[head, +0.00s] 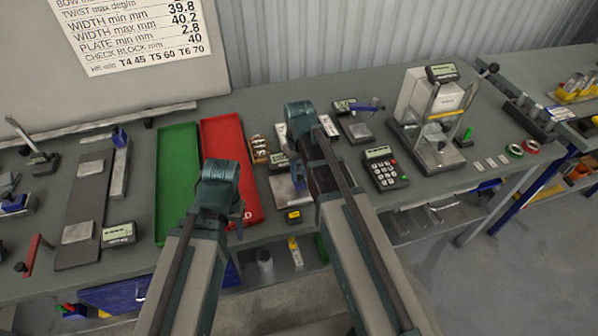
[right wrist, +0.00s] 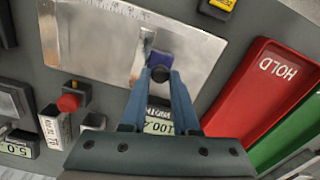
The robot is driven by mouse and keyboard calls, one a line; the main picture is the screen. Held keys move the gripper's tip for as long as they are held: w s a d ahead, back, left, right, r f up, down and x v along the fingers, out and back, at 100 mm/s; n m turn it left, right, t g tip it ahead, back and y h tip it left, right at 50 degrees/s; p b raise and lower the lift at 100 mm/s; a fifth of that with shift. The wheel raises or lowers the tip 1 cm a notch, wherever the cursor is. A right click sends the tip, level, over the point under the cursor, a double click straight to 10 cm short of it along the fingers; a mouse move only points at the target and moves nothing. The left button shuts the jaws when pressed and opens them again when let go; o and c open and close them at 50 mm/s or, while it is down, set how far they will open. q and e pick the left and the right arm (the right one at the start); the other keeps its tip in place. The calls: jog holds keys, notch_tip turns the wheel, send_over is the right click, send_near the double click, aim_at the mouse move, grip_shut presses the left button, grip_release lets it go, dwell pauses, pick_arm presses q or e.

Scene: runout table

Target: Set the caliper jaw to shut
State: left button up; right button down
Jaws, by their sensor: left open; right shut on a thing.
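The caliper shows in the right wrist view as a flat metal plate (right wrist: 205,50) with a scale along its upper edge. A blue jaw piece (right wrist: 162,61) with a dark round knob sits on it. My right gripper (right wrist: 160,80) is shut on the jaw piece at the knob. A display (right wrist: 160,127) is partly covered by my fingers; "100" can be read. In the head view the plate (head: 284,191) lies right of the red tray, and my right arm hides part of it. My left gripper (head: 237,222) is open over the red tray's lower edge, its fingers mostly hidden.
The red tray (head: 222,140), marked HOLD in the right wrist view, and the green tray (head: 178,170) lie to the left. A yellow block (head: 293,217) is near the table's front edge. A keypad (head: 386,168) and a test stand (head: 410,140) stand to the right.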

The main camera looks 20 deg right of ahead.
jog(key=d, duration=1)
jog(key=shift+w+d, duration=0.15)
jog(key=shift+w, duration=0.05)
jog(key=c, duration=0.7)
grip_release()
jog(key=shift+d, duration=0.15)
jog(key=shift+o, duration=0.2)
jog(key=shift+r+p, duration=0.75)
jog(key=shift+p, duration=0.05)
notch_tip(320, 180, up, 12)
jog(key=p, duration=1.2)
jog(key=shift+r, duration=0.2)
